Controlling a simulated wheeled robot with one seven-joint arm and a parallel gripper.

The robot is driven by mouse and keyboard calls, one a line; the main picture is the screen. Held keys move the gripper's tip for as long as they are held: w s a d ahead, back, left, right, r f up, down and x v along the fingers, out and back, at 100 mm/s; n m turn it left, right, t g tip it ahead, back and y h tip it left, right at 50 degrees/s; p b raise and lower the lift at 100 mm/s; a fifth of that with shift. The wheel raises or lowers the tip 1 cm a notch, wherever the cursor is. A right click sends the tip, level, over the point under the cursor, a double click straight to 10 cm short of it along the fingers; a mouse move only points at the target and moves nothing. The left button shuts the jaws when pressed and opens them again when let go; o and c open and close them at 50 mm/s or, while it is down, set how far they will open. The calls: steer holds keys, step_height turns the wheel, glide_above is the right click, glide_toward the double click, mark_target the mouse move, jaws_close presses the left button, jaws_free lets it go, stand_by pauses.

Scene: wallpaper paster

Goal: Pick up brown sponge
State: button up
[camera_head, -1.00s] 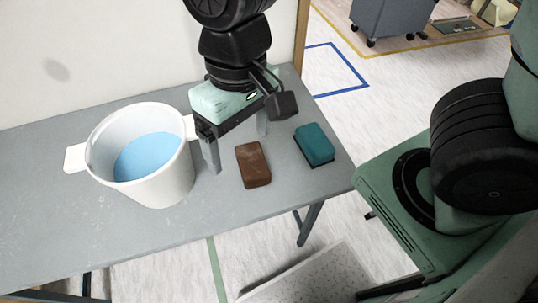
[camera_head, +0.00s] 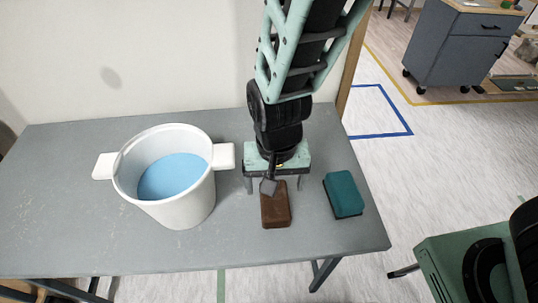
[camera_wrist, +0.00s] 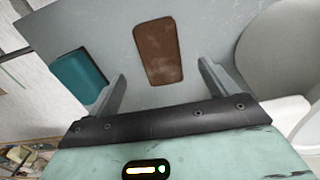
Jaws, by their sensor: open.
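The brown sponge (camera_head: 275,208) lies flat on the grey table, between the white bucket and a teal sponge. My gripper (camera_head: 274,187) is above the table at the sponge's far end, fingers pointing down, and covers part of that end in the head view. In the wrist view the brown sponge (camera_wrist: 158,52) lies ahead of the two fingers (camera_wrist: 162,75), in line with the gap between them. The fingers are spread wide and empty. I cannot tell exactly how high they are above the table.
The teal sponge (camera_head: 343,193) lies to the right, near the table's right edge. The white bucket (camera_head: 190,211) with blue liquid (camera_head: 172,177) stands to the left, one handle close to my gripper. The grey table (camera_head: 90,235) is clear in front and at far left. A wall rises behind.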

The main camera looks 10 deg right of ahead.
mark_target(275, 198)
step_height(275, 198, down, 4)
steer(key=shift+r, duration=0.25)
steer(key=shift+w+f+b, duration=0.2)
steer(key=shift+f+b, duration=0.15)
steer(key=shift+f, duration=1)
steer(key=shift+w+f+b, duration=0.15)
steer(key=shift+f+b, duration=0.2)
steer(key=shift+f, duration=1)
steer(key=c, duration=1.1)
steer(key=shift+o, duration=0.2)
step_height(275, 198, up, 10)
steer(key=shift+r+p, duration=0.1)
steer(key=shift+p, duration=1)
